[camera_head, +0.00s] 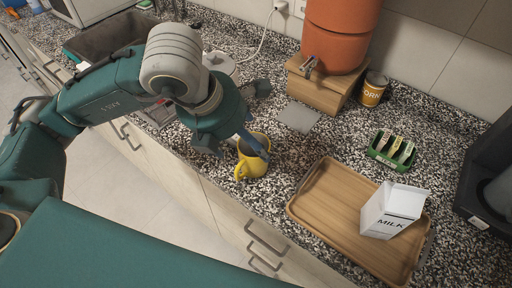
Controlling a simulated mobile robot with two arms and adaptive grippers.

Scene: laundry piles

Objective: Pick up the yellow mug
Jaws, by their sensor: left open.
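The yellow mug (252,169) stands on the speckled counter near its front edge, with its handle toward the front left. My left gripper (241,152) is open, right at the mug, reaching down from the upper left. One dark finger overlaps the mug's mouth, and the other is to the left of the mug. I cannot tell whether either finger touches the mug. Part of the mug's rim is hidden by the finger. My right gripper is not in view.
A wooden tray (318,199) with a milk carton (393,210) lies right of the mug. Behind are a grey pad (299,117), a terracotta dispenser (341,32) on a wooden stand, a can (373,90) and a green packet holder (392,150). A dark machine stands far right.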

